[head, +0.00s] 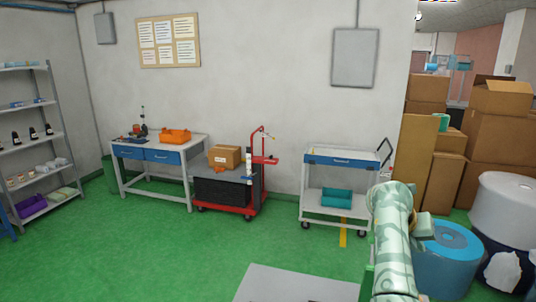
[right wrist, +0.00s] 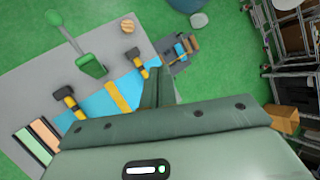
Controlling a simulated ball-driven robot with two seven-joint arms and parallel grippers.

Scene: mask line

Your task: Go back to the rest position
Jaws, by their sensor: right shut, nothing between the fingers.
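My right arm (head: 393,235), pale green and jointed, rises from the bottom edge right of centre in the head view. Its fingers cannot be made out there. In the right wrist view my right gripper (right wrist: 160,85) shows dark green fingers together, with nothing held between them. It is above a grey surface (right wrist: 45,90) with a light blue strip. My left arm and left gripper are not in the head view.
A white cart (head: 340,157) with a teal bin (head: 337,197) stands ahead. A red trolley (head: 250,208) and a workbench (head: 163,148) stand left of it. Cardboard boxes (head: 490,135) and a blue drum (head: 447,262) are close on the right. Green floor (head: 130,250) is clear at left.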

